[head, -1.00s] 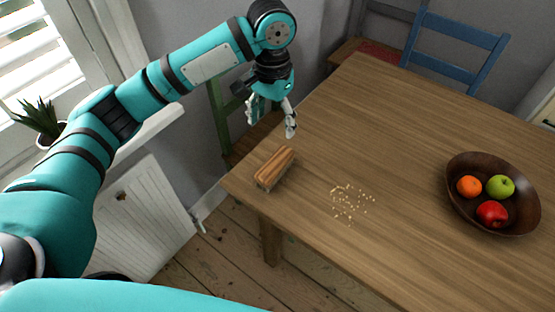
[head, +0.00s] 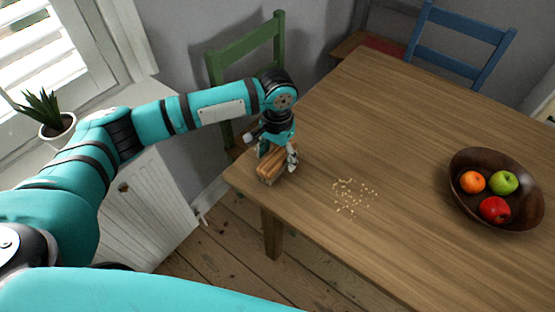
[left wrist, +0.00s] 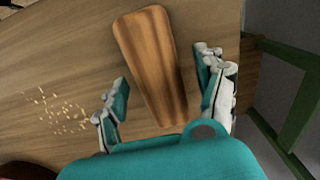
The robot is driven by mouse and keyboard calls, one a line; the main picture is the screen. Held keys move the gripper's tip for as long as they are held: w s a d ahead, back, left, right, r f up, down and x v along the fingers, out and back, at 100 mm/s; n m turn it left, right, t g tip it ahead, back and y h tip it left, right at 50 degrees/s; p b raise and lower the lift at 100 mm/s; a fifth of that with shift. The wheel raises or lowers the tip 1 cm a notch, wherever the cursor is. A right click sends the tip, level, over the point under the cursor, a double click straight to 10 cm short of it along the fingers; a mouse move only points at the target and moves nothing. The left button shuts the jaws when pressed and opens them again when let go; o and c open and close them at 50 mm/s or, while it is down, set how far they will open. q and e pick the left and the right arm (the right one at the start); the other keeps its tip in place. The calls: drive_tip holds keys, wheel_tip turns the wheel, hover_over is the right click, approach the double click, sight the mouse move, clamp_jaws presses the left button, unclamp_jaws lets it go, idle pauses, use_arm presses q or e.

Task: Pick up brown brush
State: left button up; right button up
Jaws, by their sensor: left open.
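The brown brush (head: 273,168) lies on the wooden table near its left corner, its wooden back facing up. In the left wrist view the brush (left wrist: 152,62) lies lengthwise between my open fingers, with its near end closest to the palm. My left gripper (head: 277,160) is open, right over the brush, with a finger on each side. In the left wrist view the left gripper (left wrist: 163,88) shows a gap between each finger and the brush. My right gripper is not in view.
Crumbs (head: 352,197) lie scattered on the table (head: 390,130) right of the brush. A dark bowl (head: 470,210) with an orange and two apples stands further right. A green chair (head: 240,50) and a blue chair (head: 465,45) stand at the table's edges.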

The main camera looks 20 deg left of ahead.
sight(276, 157)
use_arm(q)
drive_tip(key=shift+f, duration=0.2)
drive_tip(key=c, duration=1.3)
drive_tip(key=shift+r, duration=0.5)
drive_tip(key=r, duration=0.2)
drive_tip(key=shift+s+r, duration=0.3)
drive_tip(key=s+a+r, duration=0.1)
drive_tip(key=s+a, duration=0.3)
drive_tip(key=s, duration=1)
drive_tip(key=shift+s+a+r, duration=0.2)
drive_tip(key=shift+s, duration=0.2)
